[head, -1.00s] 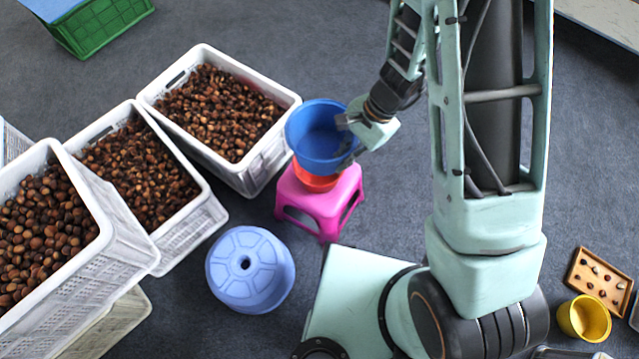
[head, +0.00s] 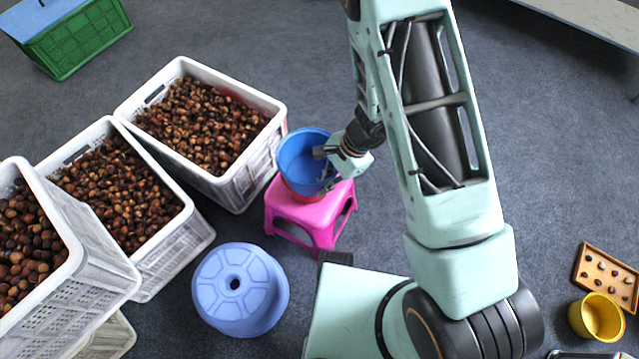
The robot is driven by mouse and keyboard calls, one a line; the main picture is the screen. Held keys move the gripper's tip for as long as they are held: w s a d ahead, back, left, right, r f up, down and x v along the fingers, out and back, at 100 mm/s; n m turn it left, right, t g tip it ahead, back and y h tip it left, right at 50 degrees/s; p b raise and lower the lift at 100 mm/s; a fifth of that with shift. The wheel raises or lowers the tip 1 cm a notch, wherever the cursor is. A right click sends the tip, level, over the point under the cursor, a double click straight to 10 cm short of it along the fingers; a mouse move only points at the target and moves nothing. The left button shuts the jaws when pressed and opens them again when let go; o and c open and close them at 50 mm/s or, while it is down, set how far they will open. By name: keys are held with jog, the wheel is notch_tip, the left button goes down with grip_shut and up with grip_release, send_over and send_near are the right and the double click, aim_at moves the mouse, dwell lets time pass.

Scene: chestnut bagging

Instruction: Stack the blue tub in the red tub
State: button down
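The blue tub (head: 298,152) sits upright, low inside the red tub (head: 287,184). Only a strip of the red tub's rim and wall shows below and to the left of the blue tub. The red tub stands on the pink stool (head: 310,212). My gripper (head: 325,168) is at the blue tub's right side with its fingers at the wall and appears shut on it. The fingertips are small in this view, and the red tub's base is hidden.
White crates of chestnuts (head: 232,188) stand at the left. A yellow pot (head: 598,318) and a wooden tray (head: 590,284) lie at the right. The floor behind the pink stool is clear.

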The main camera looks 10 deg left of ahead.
jog(key=w+f, duration=0.1)
jog(key=f, duration=0.1)
jog(key=w+a+f+b, duration=0.1)
jog(key=w+f, duration=0.2)
jog(key=f, duration=0.1)
jog(key=shift+w+a+b, duration=0.25)
jog(key=shift+a+b, duration=0.1)
jog(key=shift+a, duration=0.05)
notch_tip(320, 180, down, 3)
jog(key=shift+w+f+b, duration=0.1)
jog(key=shift+f+b, duration=0.05)
jog(key=shift+b, duration=0.6)
jog(key=c, duration=2.2)
grip_release()
jog(key=shift+o, duration=0.2)
jog(key=p+v, duration=0.4)
jog(key=v, duration=0.8)
